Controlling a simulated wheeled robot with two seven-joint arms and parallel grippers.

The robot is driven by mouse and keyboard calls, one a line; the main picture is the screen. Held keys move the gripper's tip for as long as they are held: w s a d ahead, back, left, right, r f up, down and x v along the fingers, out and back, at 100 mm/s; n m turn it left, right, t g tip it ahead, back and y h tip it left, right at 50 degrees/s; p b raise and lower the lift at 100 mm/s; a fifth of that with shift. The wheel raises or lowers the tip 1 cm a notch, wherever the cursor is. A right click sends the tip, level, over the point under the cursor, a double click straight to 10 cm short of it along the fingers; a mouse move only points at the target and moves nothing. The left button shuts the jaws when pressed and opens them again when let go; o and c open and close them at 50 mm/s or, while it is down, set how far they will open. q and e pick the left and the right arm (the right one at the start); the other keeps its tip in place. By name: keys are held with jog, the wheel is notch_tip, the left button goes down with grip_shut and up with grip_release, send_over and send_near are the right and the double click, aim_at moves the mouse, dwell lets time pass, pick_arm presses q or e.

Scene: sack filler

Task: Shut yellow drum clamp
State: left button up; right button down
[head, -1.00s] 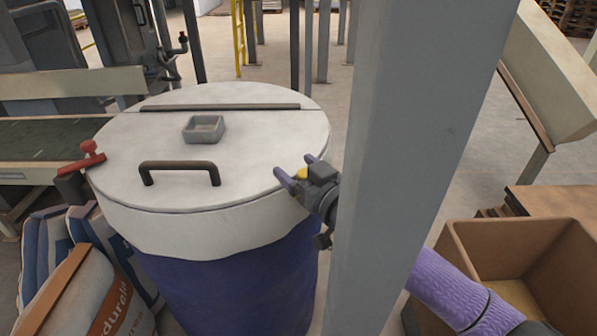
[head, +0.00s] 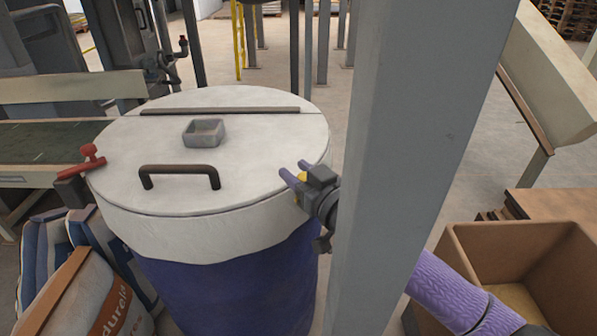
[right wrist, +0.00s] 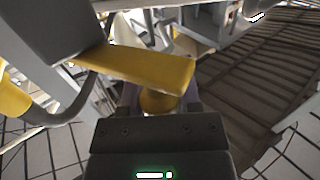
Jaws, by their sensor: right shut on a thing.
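The drum (head: 229,275) is blue with a white lid (head: 255,160). The yellow drum clamp (head: 300,198) is at the right side of the lid rim and is mostly hidden by my right gripper. In the right wrist view its yellow bar (right wrist: 150,70) crosses above the fingers, and a yellow rounded end (right wrist: 158,102) sits between them. My right gripper (head: 295,171), with purple fingers, is shut on the yellow clamp. Whether the clamp is latched cannot be seen. My left gripper is not in view.
A grey post (head: 415,150) stands just right of the drum and hides part of my right arm. A red clamp (head: 82,164) is on the lid's left side. A cardboard box (head: 480,250) is at the lower right. Sacks (head: 100,295) lean at the lower left.

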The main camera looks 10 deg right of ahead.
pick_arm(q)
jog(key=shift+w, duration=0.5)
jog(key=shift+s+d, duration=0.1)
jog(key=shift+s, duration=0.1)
pick_arm(e)
jog(key=shift+a, duration=0.1)
jog(key=shift+w+a+m+t+h, duration=0.1)
jog(key=shift+m+t+h, duration=0.25)
jog(key=shift+h, duration=0.25)
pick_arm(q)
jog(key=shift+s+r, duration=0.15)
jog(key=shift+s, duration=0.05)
pick_arm(e)
jog(key=shift+w+m+h, duration=0.2)
jog(key=shift+m+h, duration=0.25)
jog(key=shift+h, duration=0.15)
jog(key=shift+c, duration=1.5)
grip_release()
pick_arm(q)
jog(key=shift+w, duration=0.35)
